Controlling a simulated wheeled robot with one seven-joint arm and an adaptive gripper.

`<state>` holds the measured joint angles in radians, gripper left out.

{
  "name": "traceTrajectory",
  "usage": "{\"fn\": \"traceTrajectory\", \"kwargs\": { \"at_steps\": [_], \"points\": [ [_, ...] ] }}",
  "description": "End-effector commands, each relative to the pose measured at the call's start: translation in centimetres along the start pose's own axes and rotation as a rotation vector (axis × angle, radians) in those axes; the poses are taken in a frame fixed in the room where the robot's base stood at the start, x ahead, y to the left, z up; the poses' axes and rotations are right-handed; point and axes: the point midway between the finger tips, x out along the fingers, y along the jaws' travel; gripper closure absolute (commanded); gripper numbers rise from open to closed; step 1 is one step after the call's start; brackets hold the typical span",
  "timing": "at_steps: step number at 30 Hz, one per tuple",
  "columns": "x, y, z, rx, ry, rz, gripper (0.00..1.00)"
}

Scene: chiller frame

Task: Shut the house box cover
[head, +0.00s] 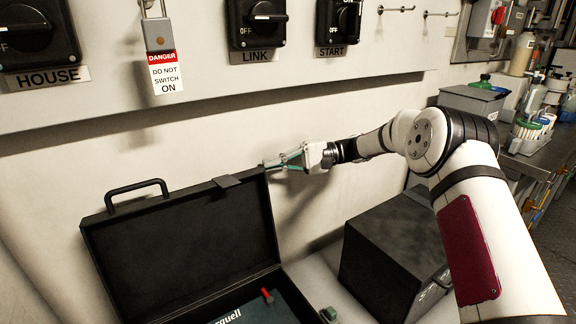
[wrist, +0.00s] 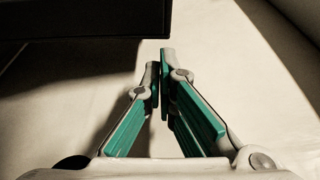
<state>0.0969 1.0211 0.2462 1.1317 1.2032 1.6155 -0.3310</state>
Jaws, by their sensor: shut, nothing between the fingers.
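A black case (head: 165,318) stands open below the wall panel, its cover (head: 185,245) raised with a handle (head: 137,193) on its top edge. I see no HOUSE label on this case; the word HOUSE is on a label (head: 47,78) under the left switch. My gripper (head: 270,164) is shut and empty at the cover's upper right corner. In the wrist view the fingertips (wrist: 160,62) are together, just below a dark edge (wrist: 90,20) that looks like the cover. I cannot tell whether they touch it.
A closed dark box (head: 385,262) stands to the right of the case, under my arm. A padlock (head: 158,35) with a danger tag hangs above. A LINK switch (head: 257,22) and a START switch (head: 338,20) are on the panel. A cluttered bench (head: 535,160) is at right.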

Motion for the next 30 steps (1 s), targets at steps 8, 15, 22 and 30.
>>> {"fn": "traceTrajectory", "kwargs": {
  "at_steps": [8, 15, 22, 30],
  "points": [
    [3.0, 0.0, 0.0, 0.000, 0.000, 0.001, 1.00],
    [3.4, 0.0, 0.0, 0.000, 0.002, 0.001, 1.00],
    [3.3, 0.0, 0.1, -0.002, 0.002, 0.000, 1.00],
    [2.6, -0.4, 1.8, -0.067, 0.003, -0.024, 1.00]
  ]
}}
